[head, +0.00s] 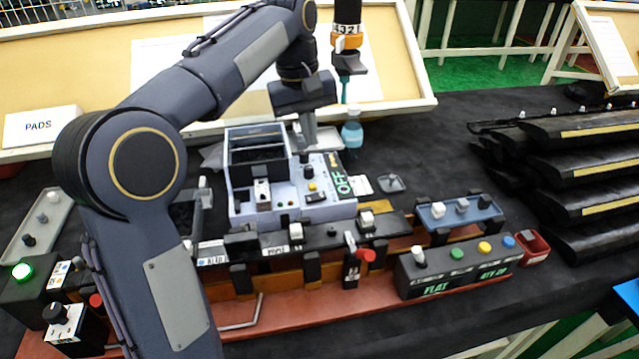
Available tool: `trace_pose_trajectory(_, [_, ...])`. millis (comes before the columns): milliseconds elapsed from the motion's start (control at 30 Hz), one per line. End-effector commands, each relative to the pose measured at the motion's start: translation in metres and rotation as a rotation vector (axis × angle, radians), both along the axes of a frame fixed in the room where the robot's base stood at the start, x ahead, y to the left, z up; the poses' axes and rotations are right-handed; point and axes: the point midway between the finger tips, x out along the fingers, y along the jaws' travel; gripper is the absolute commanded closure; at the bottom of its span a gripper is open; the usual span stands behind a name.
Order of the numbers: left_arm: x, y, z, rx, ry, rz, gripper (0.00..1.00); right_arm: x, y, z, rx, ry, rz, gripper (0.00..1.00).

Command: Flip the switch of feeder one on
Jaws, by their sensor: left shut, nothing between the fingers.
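A pale lavender feeder box (245,205) with a dark open bin stands mid-table. Its sloped front panel carries a yellow button (312,186), small black knobs and a white switch (262,190). A display (342,184) on its right side reads OFF in green. I cannot read a feeder number, nor tell which control is its switch. My left gripper (312,146) is shut and empty, pointing down over the back right of the panel. Its tips are close to the panel; whether they touch cannot be told. My right gripper is not in view.
A rail with clips and a red lever (366,255) runs in front. Black trim strips (570,165) lie at right.

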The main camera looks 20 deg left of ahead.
Motion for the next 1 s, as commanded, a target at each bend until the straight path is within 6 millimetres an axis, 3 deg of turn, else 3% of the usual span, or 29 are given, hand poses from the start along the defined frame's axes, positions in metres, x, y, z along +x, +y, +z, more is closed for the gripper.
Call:
trace_pose_trajectory(600, [0.008, -0.012, -0.115, 0.000, 0.004, 0.001, 1.00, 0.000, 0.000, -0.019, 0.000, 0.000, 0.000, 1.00])
trace_pose_trajectory(800, [0.010, -0.014, -0.131, -0.001, 0.001, 0.001, 1.00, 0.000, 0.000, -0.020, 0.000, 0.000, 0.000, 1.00])
trace_pose_trajectory(1000, [0.010, -0.014, -0.134, 0.000, 0.000, 0.001, 1.00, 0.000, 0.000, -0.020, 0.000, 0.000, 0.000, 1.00])
